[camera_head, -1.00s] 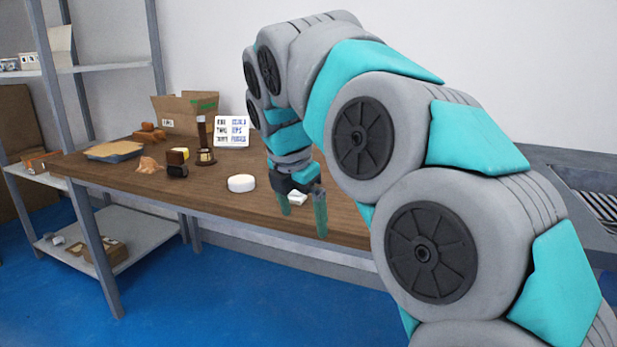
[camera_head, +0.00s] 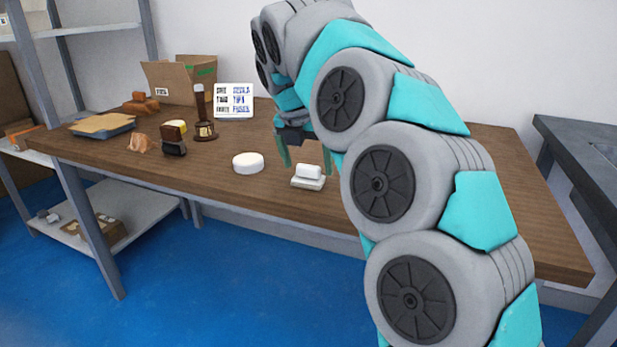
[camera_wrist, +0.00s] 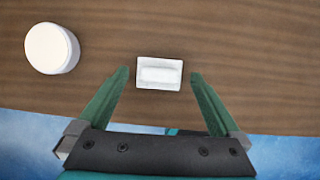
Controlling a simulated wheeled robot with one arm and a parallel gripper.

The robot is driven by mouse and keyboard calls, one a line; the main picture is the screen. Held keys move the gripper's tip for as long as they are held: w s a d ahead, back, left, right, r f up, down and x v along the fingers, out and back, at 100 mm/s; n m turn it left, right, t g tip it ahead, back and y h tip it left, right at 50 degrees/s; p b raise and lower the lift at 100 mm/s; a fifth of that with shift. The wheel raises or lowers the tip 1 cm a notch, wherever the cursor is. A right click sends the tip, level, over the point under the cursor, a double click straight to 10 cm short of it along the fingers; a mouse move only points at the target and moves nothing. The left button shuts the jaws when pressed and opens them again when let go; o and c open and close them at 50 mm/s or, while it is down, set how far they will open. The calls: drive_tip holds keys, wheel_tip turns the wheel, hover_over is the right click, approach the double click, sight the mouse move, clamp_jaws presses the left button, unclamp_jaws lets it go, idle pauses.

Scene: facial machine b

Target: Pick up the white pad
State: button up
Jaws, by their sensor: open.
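Two white things lie on the brown table, and I cannot tell for sure which one is the pad. One is a small rectangular piece (camera_head: 308,177) with a raised block on a flat base. The other is a thick round disc (camera_head: 248,163) to its left. My gripper (camera_head: 308,160) is open and empty above the table, behind the rectangular piece in the head view. In the wrist view, the rectangular piece (camera_wrist: 159,73) shows between the two green fingertips (camera_wrist: 160,77), with no visible contact. The disc (camera_wrist: 51,48) is left of the fingers there.
A dark stamp (camera_head: 174,138), a wooden-handled stamp (camera_head: 203,115), a folded tan piece (camera_head: 140,143) and a tray (camera_head: 103,125) stand further left. A cardboard box (camera_head: 180,80) and a printed card (camera_head: 234,101) are behind. The table's front edge is near the rectangular piece.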

drive_tip(key=shift+x, duration=1.25)
drive_tip(key=shift+c, duration=0.2)
drive_tip(key=c, duration=1.1)
drive_tip(key=shift+r, duration=0.2)
drive_tip(key=shift+c, duration=0.2)
drive_tip(key=shift+r, duration=1.7)
drive_tip(key=s+d, duration=0.2)
drive_tip(key=s, duration=0.5)
drive_tip(key=s+d+r+b, duration=0.1)
drive_tip(key=s+d, duration=0.2)
drive_tip(key=s, duration=0.5)
drive_tip(key=shift+d+r, duration=0.2)
drive_tip(key=shift+d, duration=0.05)
